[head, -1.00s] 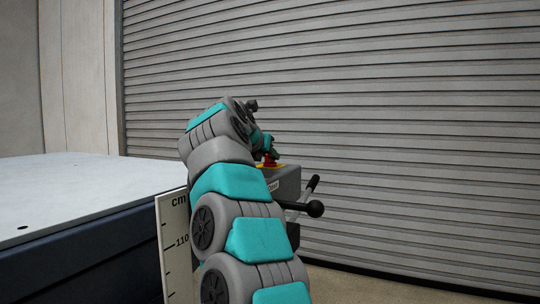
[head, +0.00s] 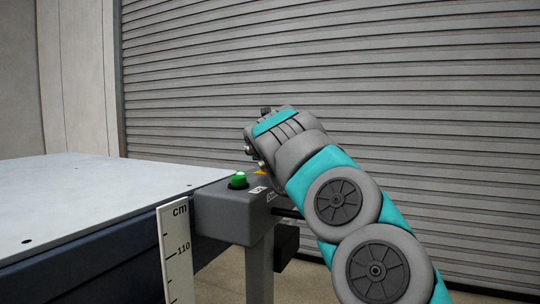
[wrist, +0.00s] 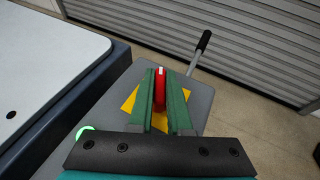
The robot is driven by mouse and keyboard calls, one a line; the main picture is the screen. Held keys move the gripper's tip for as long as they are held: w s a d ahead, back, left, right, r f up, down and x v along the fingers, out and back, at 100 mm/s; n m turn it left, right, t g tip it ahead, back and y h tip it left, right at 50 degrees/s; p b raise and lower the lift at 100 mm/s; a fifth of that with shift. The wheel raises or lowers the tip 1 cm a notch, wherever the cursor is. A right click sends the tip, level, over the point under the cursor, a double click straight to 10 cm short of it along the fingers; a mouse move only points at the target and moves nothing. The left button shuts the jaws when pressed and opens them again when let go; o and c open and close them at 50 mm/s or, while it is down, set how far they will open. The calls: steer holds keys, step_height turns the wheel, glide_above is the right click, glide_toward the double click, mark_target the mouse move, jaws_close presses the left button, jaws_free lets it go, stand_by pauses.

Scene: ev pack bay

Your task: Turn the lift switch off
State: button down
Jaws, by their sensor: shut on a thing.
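The lift switch is a red handle (wrist: 160,95) on a yellow plate (wrist: 130,103), on top of a grey control box (head: 225,215). In the wrist view my gripper (wrist: 161,76) has its two green fingers on either side of the red handle, shut on it. The handle points roughly straight up in that picture. In the head view my wrist hides the handle and the fingertips, and only a bit of the yellow plate shows. Small labels on the box are too small to read.
A lit green button (head: 239,180) sits on the box left of the switch. A large table (head: 90,195) with a pale top stands at the left, with a centimetre scale (head: 176,250) before it. A black-gripped lever (wrist: 200,52) sticks out behind the box. A grey shutter (head: 400,80) closes the back.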

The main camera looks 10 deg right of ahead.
steer(key=shift+a+r+n+y+p, duration=0.1)
steer(key=shift+r+n+y+p, duration=0.15)
steer(key=shift+n+y+p, duration=0.8)
steer(key=shift+f+n+y, duration=0.2)
steer(key=shift+n+y, duration=1.15)
steer(key=shift+y, duration=0.5)
steer(key=shift+n+g+y, duration=1.1)
steer(key=shift+n+y, duration=1)
steer(key=shift+y, duration=0.2)
steer(key=shift+n+y, duration=0.3)
steer(key=shift+n, duration=0.1)
steer(key=shift+r+n+g+y, duration=0.1)
steer(key=shift+n+g+y, duration=0.7)
steer(key=shift+n+g, duration=0.15)
steer(key=c, duration=0.9)
jaws_free()
steer(key=shift+o, duration=0.2)
steer(key=v, duration=0.8)
steer(key=shift+w, duration=0.1)
